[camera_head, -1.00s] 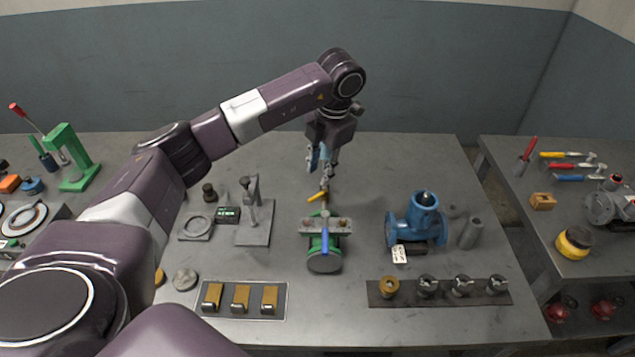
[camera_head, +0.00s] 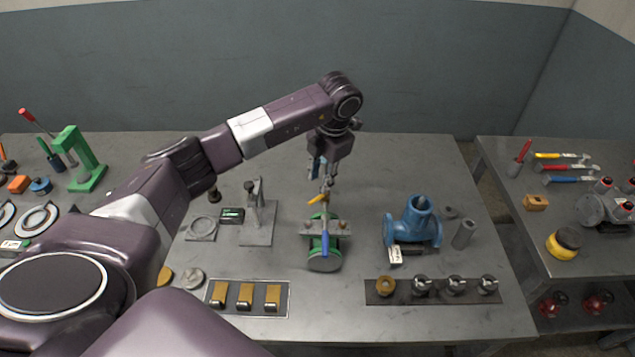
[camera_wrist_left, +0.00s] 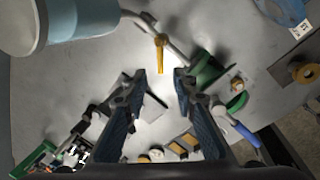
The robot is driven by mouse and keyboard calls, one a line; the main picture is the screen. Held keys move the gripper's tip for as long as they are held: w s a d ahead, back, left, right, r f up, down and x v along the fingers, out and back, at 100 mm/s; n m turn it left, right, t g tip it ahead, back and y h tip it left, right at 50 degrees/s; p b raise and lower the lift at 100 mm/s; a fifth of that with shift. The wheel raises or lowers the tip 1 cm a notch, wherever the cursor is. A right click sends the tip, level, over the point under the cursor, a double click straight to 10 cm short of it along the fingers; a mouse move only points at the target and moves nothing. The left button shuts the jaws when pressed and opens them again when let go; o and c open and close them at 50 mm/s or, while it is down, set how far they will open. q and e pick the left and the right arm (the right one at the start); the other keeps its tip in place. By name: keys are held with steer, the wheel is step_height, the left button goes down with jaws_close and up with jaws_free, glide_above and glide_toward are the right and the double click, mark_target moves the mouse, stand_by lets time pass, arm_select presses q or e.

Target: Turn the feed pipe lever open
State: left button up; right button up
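A short yellow lever (camera_head: 318,199) sits on a thin grey pipe behind the green valve body (camera_head: 324,262). A blue lever (camera_head: 325,243) lies along the top of that valve, pointing toward me. I cannot tell by any label which one is the feed pipe lever. My left gripper (camera_head: 326,186) points down just above and behind the yellow lever. In the left wrist view its two blue-padded fingers are apart and empty, and the yellow lever (camera_wrist_left: 160,53) shows just beyond the gap between the tips. The blue lever (camera_wrist_left: 244,134) shows to the right. My right gripper is not in view.
A blue flanged valve (camera_head: 413,226) with a tag stands to the right. A gauge stand (camera_head: 258,215) is to the left. A tray of brass blocks (camera_head: 245,309) and a rack of fittings (camera_head: 432,298) lie in front. The bench behind the gripper is clear.

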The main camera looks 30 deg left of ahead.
mark_target(316, 199)
arm_select(q)
steer(key=f, duration=0.2)
steer(key=a+f+p, duration=0.1)
steer(key=f, duration=0.2)
steer(key=f+p, duration=0.1)
steer(key=f, duration=0.1)
steer(key=shift+w+a+f, duration=0.2)
steer(key=shift+f, duration=0.05)
jaws_close()
